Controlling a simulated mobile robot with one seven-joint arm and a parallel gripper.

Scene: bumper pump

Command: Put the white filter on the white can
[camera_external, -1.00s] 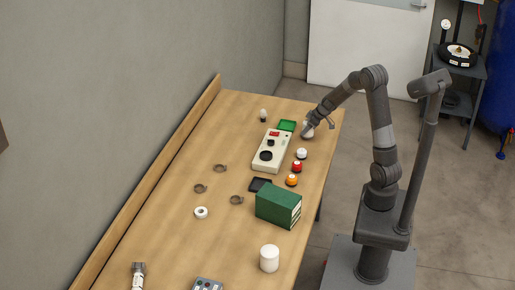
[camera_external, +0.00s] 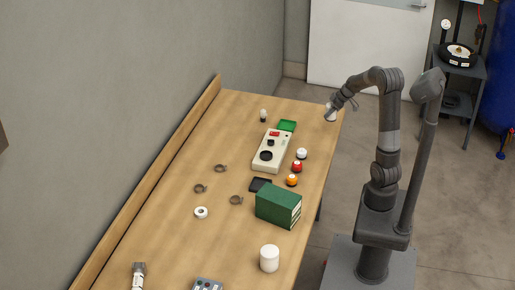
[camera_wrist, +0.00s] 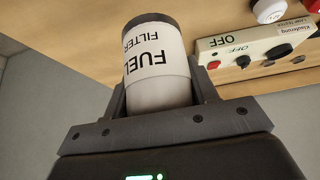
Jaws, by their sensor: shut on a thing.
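The white filter (camera_wrist: 157,75), a cylinder with a dark end and the words FUEL FILTER, is held between the fingers of my gripper (camera_wrist: 162,105) in the wrist view. In the external view, my gripper (camera_external: 334,108) holds the filter (camera_external: 330,116) over the far right edge of the table. The white can (camera_external: 269,258) stands upright at the near right of the table, well apart from my gripper, with its top bare.
A green box (camera_external: 278,206) stands between the filter and the can. Ring clamps (camera_external: 236,200) and a white roll (camera_external: 201,212) lie further left.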

